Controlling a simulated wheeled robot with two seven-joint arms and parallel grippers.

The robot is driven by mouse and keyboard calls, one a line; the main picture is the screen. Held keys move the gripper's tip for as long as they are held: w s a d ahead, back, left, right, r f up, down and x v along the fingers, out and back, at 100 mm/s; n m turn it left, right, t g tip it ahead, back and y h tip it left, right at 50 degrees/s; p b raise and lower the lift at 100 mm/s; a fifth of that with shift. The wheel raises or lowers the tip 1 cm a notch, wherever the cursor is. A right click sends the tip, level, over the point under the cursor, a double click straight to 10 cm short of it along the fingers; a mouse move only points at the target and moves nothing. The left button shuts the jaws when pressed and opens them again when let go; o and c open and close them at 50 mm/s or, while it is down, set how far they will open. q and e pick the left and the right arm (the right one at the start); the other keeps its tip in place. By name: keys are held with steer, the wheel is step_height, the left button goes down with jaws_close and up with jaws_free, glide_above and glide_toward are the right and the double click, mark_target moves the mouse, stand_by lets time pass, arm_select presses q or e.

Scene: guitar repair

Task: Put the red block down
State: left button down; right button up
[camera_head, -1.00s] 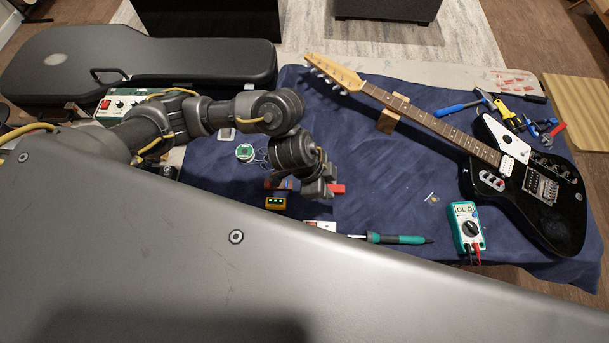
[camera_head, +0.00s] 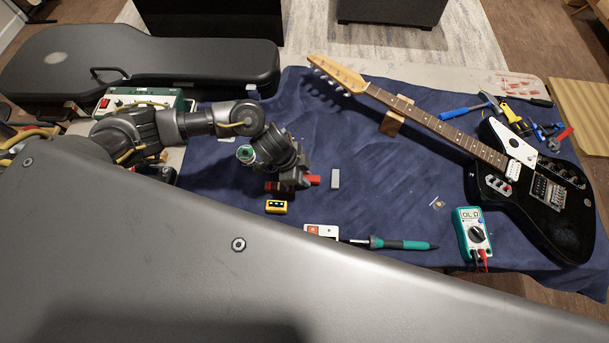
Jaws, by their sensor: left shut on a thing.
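My left gripper (camera_head: 293,181) comes in from the left and points down over the blue cloth. It is shut on the red block (camera_head: 314,180), whose right end sticks out beyond the fingers. The rest of the block is hidden by the gripper. The block is low over the cloth; I cannot tell whether it touches it. A light grey block (camera_head: 335,179) is just right of the red block, with a small gap. My right gripper is out of view.
A reddish-brown piece (camera_head: 273,186) lies just left of the gripper, and a yellow box (camera_head: 276,207) in front. A soldering iron (camera_head: 400,244), multimeter (camera_head: 473,236) and guitar (camera_head: 535,190) lie to the right.

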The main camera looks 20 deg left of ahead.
arm_select(q)
steer(key=shift+f, duration=0.3)
steer(key=shift+f, duration=0.15)
